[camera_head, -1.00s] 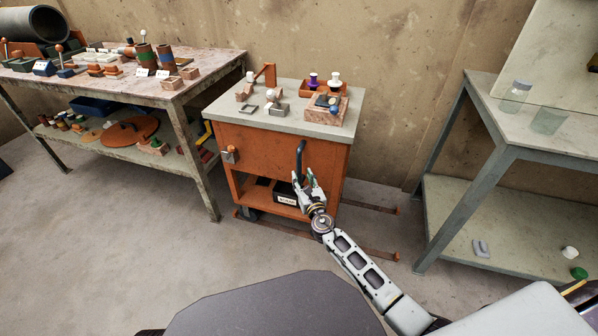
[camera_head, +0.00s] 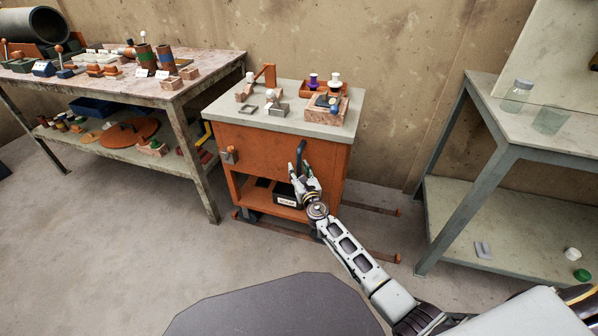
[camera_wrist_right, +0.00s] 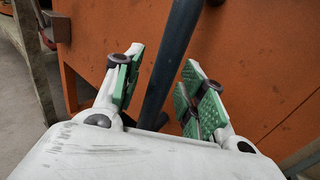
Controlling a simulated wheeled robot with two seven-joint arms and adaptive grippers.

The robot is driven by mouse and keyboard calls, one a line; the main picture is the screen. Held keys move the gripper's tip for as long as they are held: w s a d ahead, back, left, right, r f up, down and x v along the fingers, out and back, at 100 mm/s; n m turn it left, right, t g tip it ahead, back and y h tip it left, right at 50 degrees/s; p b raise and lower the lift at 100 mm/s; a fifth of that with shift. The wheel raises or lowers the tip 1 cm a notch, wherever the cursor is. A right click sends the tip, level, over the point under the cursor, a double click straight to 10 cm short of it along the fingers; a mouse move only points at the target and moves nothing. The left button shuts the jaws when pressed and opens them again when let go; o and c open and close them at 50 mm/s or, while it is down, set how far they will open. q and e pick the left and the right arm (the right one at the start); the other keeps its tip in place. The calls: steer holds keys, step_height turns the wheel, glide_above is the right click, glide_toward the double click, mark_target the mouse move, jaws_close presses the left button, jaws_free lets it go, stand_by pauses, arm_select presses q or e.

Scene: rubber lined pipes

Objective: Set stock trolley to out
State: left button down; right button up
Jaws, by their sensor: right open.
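The stock trolley (camera_head: 270,150) is an orange cabinet with a grey top, standing between two tables. A dark vertical handle (camera_head: 299,158) is on its front, toward the right side. My right gripper (camera_head: 302,174) is open at the lower part of this handle. In the right wrist view, the handle (camera_wrist_right: 172,55) runs down between the two green-padded fingers of the right gripper (camera_wrist_right: 163,88), with a gap visible on both sides. An orange-knobbed latch-like part (camera_head: 230,155) is at the front left. My left gripper is out of view.
Rails (camera_head: 368,252) run along the floor by the trolley. Small parts and an orange tray (camera_head: 323,88) are on its top; a labelled black box (camera_head: 285,195) is on its lower shelf. A cluttered table (camera_head: 130,88) stands left, a grey table (camera_head: 480,88) right.

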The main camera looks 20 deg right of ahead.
jaws_close()
stand_by(0.3)
